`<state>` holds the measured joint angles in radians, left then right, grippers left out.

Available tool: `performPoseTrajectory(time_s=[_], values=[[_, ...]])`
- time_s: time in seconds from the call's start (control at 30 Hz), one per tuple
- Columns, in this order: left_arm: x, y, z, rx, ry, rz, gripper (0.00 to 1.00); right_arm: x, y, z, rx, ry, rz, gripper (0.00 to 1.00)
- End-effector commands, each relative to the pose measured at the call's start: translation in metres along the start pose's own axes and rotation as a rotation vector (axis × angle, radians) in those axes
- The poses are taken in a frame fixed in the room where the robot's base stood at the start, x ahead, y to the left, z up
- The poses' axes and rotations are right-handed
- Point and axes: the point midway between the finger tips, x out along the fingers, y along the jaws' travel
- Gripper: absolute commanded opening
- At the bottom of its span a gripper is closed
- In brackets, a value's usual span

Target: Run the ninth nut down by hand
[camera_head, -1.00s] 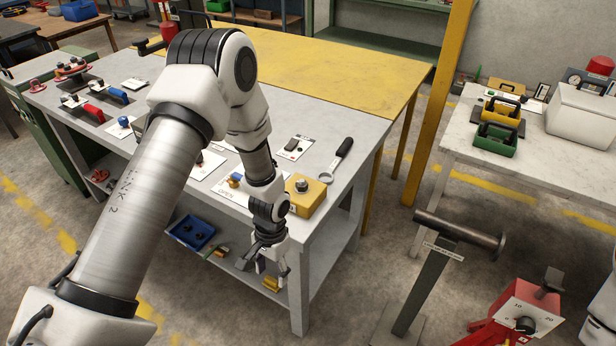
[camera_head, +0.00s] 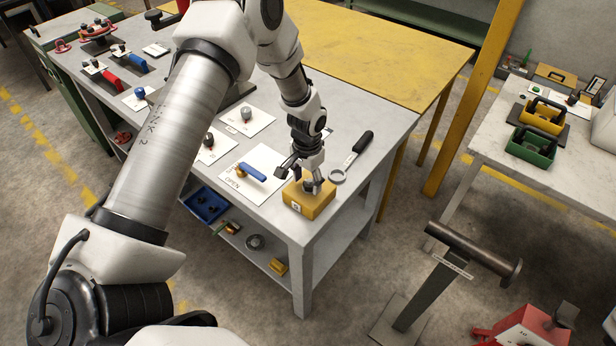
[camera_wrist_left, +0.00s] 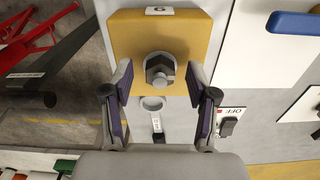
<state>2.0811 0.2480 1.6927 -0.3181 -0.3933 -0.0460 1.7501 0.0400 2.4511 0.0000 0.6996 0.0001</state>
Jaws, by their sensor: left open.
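A yellow block (camera_head: 306,204) with a small number label sits at the near right corner of the grey workbench (camera_head: 340,222). It also shows in the left wrist view (camera_wrist_left: 195,45), with a grey hex nut (camera_wrist_left: 160,70) on a round stud standing up from it. My left gripper (camera_head: 312,186) is right over the block and points down at the nut. In the left wrist view its open fingers (camera_wrist_left: 159,82) stand one on each side of the nut, with gaps between. My right gripper is not in view.
A ring spanner with a black handle (camera_head: 364,141) lies just right of the block. A card with a blue lever (camera_head: 252,173) lies left of it. A post with a dark horizontal spool (camera_head: 470,250) stands on the floor at the right.

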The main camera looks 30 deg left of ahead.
Motion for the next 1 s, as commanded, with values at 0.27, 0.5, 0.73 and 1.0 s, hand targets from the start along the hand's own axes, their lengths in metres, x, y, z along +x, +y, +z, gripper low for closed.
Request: performPoseTrajectory(time_s=[0.27,0.5,0.73,1.0], values=[[0.009,0.000,0.000,0.001,0.001,0.000,0.58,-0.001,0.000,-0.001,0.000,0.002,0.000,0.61],[0.009,0.000,0.000,0.000,0.000,0.000,0.00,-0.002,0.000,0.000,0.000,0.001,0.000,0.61],[0.010,0.000,0.000,0.000,0.000,0.000,0.00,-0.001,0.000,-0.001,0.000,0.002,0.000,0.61],[0.013,0.000,0.000,0.187,0.002,0.000,0.00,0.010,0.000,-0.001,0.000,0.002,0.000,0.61]])
